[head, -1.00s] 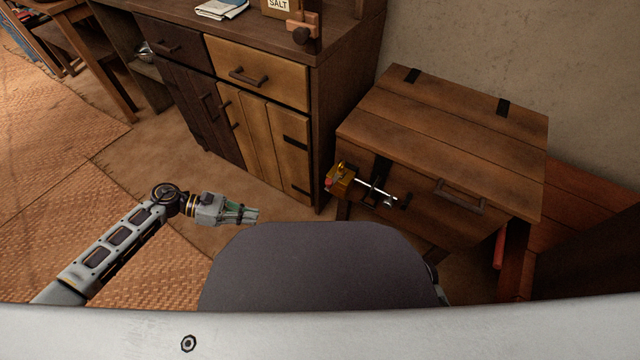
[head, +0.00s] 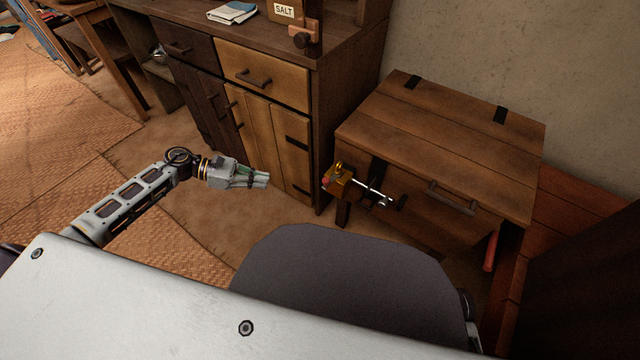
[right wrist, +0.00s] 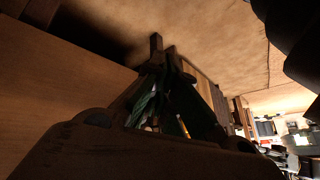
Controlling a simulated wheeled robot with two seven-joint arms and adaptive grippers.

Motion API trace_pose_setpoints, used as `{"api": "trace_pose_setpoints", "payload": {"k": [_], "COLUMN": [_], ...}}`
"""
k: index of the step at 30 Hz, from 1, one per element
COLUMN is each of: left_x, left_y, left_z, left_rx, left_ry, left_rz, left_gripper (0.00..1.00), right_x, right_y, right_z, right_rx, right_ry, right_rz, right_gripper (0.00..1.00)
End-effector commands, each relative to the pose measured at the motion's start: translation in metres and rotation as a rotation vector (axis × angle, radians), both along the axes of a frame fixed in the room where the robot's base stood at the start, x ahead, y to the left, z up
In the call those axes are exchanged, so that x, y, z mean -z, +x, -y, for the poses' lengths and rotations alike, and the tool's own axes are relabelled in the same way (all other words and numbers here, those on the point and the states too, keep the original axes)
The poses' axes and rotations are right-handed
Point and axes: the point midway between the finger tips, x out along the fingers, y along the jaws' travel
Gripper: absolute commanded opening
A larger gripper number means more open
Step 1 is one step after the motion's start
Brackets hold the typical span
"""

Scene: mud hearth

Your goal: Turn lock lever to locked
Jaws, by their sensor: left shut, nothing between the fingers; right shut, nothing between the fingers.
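A brass lock (head: 338,180) with a red part on its left side sits at the front left of the wooden chest (head: 440,130). A silver rod (head: 370,190) runs from it to the right along the chest front, ending near a dark handle-like piece (head: 400,202). Which part is the lever, and its exact setting, I cannot tell. My left gripper (head: 267,180) is shut and empty, left of the lock and apart from it. My right gripper (right wrist: 163,50) is shut and empty in the dark right wrist view. In the head view it is hidden.
A wooden cabinet (head: 265,85) with drawers and doors stands left of the chest, close to the lock. A salt box (head: 284,12) is on top. A red bar (head: 490,251) is below the chest's right side. Open floor lies at left.

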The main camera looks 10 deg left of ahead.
Motion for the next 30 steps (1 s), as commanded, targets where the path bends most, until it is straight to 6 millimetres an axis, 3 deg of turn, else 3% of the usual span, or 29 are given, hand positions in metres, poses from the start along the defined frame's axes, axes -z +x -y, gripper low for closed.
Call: {"api": "trace_pose_setpoints", "payload": {"k": [12, 30], "left_x": [-0.0056, -0.0037], "left_y": [0.0071, 0.0082], "left_z": [0.0007, 0.0055], "left_rx": [-0.011, -0.007], "left_ry": [-0.008, -0.006], "left_rz": [0.069, 0.078], "left_gripper": [0.0, 0.0], "right_x": [0.0054, 0.0083], "right_y": [-0.011, -0.0106], "right_z": [0.0029, 0.0024], "right_rx": [-0.009, -0.007], "right_ry": [-0.021, -0.016], "right_rz": [-0.056, -0.052], "right_gripper": [0.0, 0.0]}}
